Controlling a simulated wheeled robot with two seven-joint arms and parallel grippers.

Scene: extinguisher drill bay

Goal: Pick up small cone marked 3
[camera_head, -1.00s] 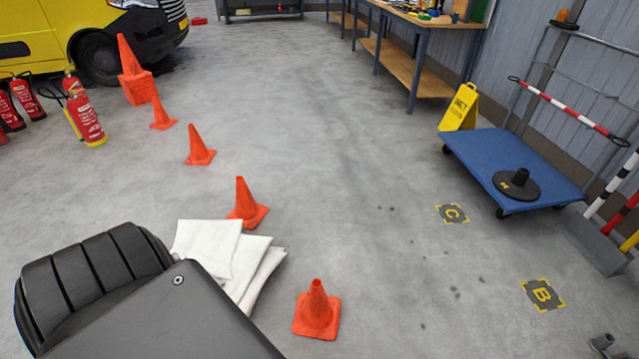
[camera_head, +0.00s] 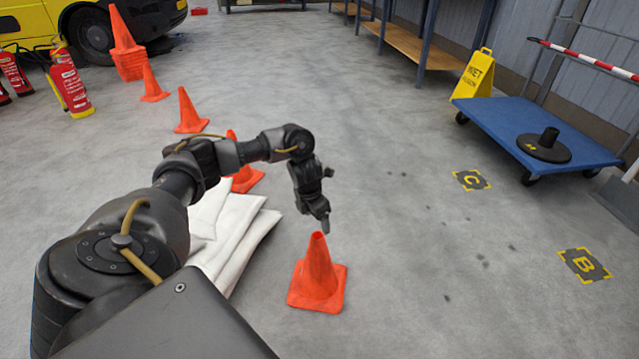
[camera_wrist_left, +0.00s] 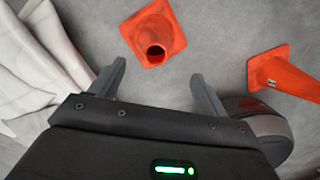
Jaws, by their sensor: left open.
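Several small orange cones stand in a line on the floor. The nearest cone (camera_head: 317,279) stands upright just below my left gripper (camera_head: 322,222). In the left wrist view, an orange cone (camera_wrist_left: 153,35) with an open top lies ahead of the spread fingers of the left gripper (camera_wrist_left: 158,82), with nothing between them. A second cone (camera_wrist_left: 283,74) shows at the right there, bearing a small pale label too small to read. In the head view, another cone (camera_head: 245,181) is partly hidden behind my left arm. No number 3 is readable. My right gripper is out of view.
White folded sheets or sacks (camera_head: 240,245) lie left of the nearest cone. A blue platform cart (camera_head: 500,125) with a black disc-shaped base (camera_head: 543,148) stands right. Red extinguishers (camera_head: 70,85) stand far left.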

